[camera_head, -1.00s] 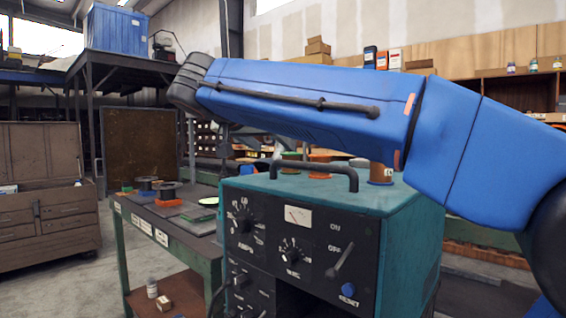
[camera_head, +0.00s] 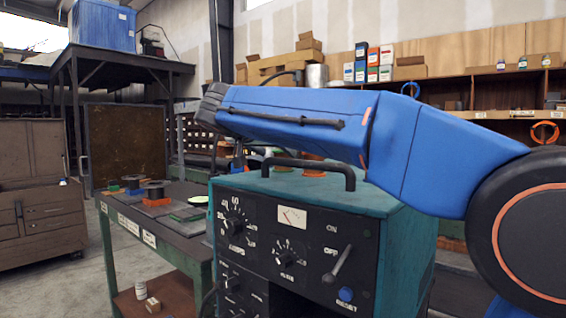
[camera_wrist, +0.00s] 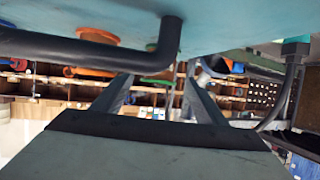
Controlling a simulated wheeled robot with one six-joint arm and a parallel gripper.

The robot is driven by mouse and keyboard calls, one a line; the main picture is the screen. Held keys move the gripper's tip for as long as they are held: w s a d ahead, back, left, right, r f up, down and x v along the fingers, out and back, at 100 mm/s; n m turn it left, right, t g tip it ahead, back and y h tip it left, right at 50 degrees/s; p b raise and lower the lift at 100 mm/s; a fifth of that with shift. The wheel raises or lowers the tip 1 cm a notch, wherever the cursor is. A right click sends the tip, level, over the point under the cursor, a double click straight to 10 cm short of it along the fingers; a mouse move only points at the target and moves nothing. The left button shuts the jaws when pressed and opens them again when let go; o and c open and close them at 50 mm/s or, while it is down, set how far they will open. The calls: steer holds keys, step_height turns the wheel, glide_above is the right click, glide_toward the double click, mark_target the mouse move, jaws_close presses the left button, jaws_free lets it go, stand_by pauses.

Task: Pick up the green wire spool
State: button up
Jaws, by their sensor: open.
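The green wire spool (camera_head: 283,168) shows as a small green edge on top of the teal machine, behind its black handle and under my arm. In the wrist view, a green rim (camera_wrist: 160,77) shows beyond the handle, between my fingers; most of it is hidden. An orange spool (camera_head: 313,171) stands beside it and also shows in the wrist view (camera_wrist: 97,36). My gripper (camera_wrist: 158,74) is open and empty, with its two fingers apart. The head view hides it behind my arm and the machine.
The teal machine (camera_head: 400,225) fills the front, and its black handle (camera_head: 308,164) crosses close to my fingers in the wrist view. A green-legged table (camera_head: 165,220) at left holds dark spools on green and orange bases. Shelves with boxes line the back wall.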

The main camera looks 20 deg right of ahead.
mark_target(280, 154)
steer(key=shift+x, duration=3.2)
steer(key=shift+s, duration=0.1)
steer(key=c, duration=1.3)
